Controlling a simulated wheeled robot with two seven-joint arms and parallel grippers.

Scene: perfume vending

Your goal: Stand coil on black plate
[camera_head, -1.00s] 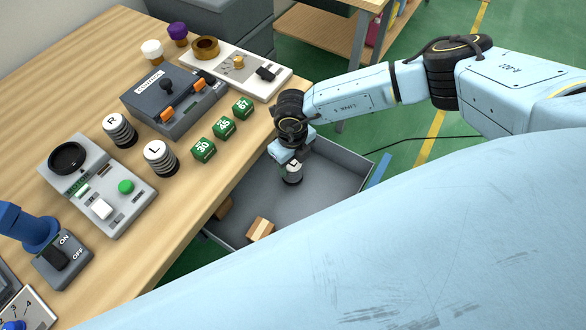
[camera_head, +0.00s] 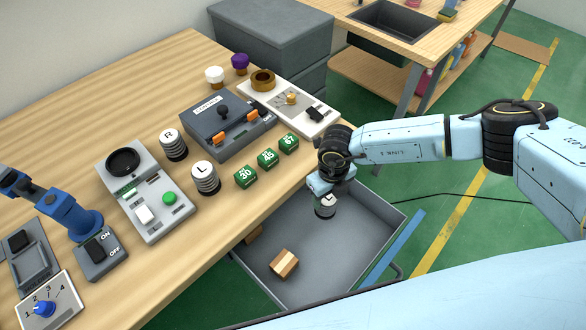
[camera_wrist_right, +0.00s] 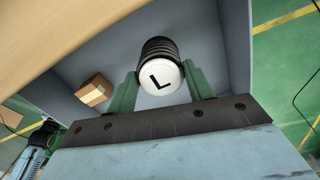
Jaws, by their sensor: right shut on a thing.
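My right gripper (camera_head: 325,190) is shut on a black coil with a white cap marked L (camera_head: 326,208). It holds the coil in or over the open grey drawer, beside the table's front edge. In the right wrist view the coil (camera_wrist_right: 160,70) sits between the two green fingers, cap towards the camera. The round black plate (camera_head: 123,162) is on top of a grey device with a green button, on the table to the left, and is empty. My left gripper is not in view.
The open drawer (camera_head: 359,261) holds a cardboard box (camera_head: 284,264) and a second brown box. Green blocks 30, 45 and 67 (camera_head: 268,157) line the table edge near my gripper. A control box (camera_head: 229,128) stands behind them. Bare table lies along the front left edge.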

